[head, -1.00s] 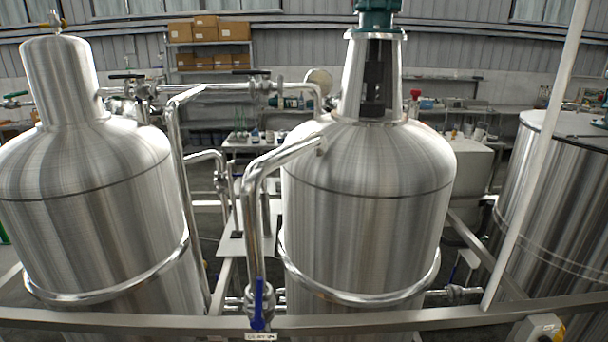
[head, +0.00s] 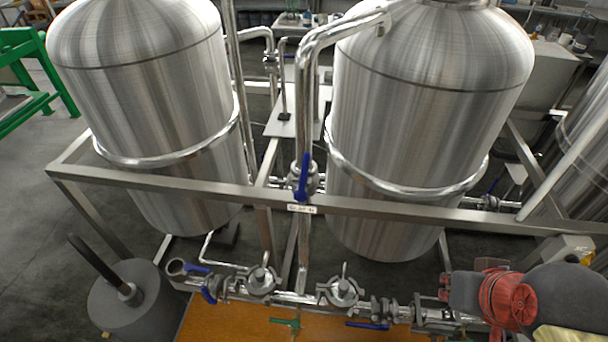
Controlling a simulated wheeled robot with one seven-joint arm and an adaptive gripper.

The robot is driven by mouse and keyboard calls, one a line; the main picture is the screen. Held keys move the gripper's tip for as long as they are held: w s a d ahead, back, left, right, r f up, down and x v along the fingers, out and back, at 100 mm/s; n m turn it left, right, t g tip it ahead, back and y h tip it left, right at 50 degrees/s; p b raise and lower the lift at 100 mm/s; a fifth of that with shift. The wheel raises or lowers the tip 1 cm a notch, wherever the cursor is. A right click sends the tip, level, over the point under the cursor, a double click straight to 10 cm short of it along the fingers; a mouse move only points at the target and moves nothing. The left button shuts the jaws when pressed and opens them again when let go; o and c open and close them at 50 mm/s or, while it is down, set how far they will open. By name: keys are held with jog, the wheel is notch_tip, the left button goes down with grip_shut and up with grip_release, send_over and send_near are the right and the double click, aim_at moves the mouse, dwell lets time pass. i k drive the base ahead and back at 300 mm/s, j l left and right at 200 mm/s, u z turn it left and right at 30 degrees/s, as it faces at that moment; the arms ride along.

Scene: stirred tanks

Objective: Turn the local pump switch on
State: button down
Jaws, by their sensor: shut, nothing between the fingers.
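A small pale box with a yellow face (head: 572,246) is fixed at the right end of the steel frame rail, near the right edge of the head view. It looks like the local pump switch, but it is too small to read its knob position.
Two steel tanks (head: 145,90) (head: 425,120) stand behind the frame rail (head: 400,212). A blue-handled valve (head: 303,178) is at mid-rail. Pipework with valves (head: 300,298) runs low in front, above an orange surface (head: 230,325). A grey cylinder (head: 110,310) stands at lower left. Floor is open at far left (head: 50,190).

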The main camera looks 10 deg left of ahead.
aim_at(573, 258)
jog(key=z, duration=1.35)
